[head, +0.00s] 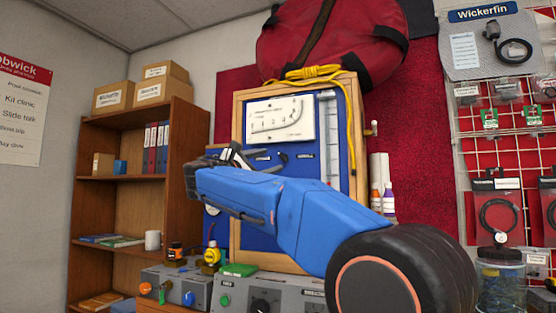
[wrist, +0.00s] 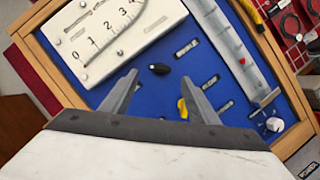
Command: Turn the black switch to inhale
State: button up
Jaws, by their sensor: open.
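The black switch (wrist: 159,69) is a small dark knob on a blue panel (wrist: 120,90). In the wrist view it shows just beyond and between the fingertips of my gripper (wrist: 159,78). My gripper is open, with one finger on each side of the switch in the picture and nothing held. I cannot tell how far the tips are from the panel. Small labels (wrist: 187,48) sit right of the switch, too small to read. In the head view the switch (head: 283,157) shows right of my gripper (head: 236,152); my arm hides the lower panel.
A white gauge plate (wrist: 115,30) is above the switch. A yellow part (wrist: 183,108) shows by the right finger, and a white knob (wrist: 273,124) is farther right. A red bag (head: 330,40) rests on top.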

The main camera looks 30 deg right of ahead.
aim_at(283, 156)
jog(key=shift+x, duration=2.9)
jog(key=c, duration=1)
